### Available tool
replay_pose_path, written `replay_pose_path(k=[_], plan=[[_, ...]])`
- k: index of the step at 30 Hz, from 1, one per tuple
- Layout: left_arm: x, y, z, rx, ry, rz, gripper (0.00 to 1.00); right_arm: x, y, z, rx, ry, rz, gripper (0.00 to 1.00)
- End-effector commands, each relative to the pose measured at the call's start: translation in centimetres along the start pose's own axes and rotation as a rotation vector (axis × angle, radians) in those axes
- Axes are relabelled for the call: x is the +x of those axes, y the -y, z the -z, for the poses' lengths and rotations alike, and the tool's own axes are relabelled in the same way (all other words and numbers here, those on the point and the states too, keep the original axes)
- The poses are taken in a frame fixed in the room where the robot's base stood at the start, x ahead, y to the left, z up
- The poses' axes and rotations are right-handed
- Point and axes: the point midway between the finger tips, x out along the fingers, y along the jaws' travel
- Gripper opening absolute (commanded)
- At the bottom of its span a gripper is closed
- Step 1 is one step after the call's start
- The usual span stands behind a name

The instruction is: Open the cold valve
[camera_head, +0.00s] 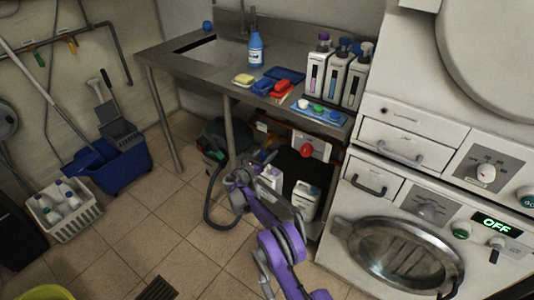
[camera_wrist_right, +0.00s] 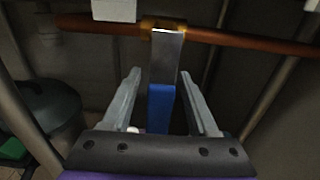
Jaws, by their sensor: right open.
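In the right wrist view, the cold valve shows as a lever with a blue grip (camera_wrist_right: 161,105) and a bare metal upper part. It joins a brass fitting (camera_wrist_right: 162,25) on a copper pipe. The lever lies crosswise to the pipe. My right gripper (camera_wrist_right: 163,76) is open, with one finger on each side of the lever and visible gaps between. The blue grip's lower end is hidden behind the gripper body. In the head view my right gripper (camera_head: 238,180) is under the steel counter, and I cannot make out the blue lever there. My left gripper is not in view.
The steel counter (camera_head: 185,62) and its leg (camera_head: 229,130) are close to my right arm. A dark vacuum with a hose (camera_head: 210,205) stands left of the gripper. White jugs (camera_head: 305,200) and a red knob (camera_head: 306,151) are to the right. Tiled floor at left is partly clear.

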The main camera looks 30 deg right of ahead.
Motion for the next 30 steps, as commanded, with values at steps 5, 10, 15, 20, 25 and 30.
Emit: replay_pose_path(k=[5,10,15,20,25,30], plan=[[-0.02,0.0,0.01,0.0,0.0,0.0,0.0,-0.02,0.0,-0.02,0.0,0.0,0.0,0.56],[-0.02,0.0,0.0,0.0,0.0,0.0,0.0,-0.04,0.0,-0.02,0.0,0.0,0.0,0.26],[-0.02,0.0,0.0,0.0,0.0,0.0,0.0,-0.05,0.0,-0.02,0.0,0.0,0.0,0.0],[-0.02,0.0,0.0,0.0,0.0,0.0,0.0,-0.05,-0.01,-0.02,0.0,0.0,0.0,0.0],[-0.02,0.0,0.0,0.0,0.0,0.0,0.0,-0.06,-0.01,-0.02,0.001,0.0,0.0,0.0],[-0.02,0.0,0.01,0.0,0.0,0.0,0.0,-0.06,-0.01,-0.02,0.001,0.0,0.0,0.0]])
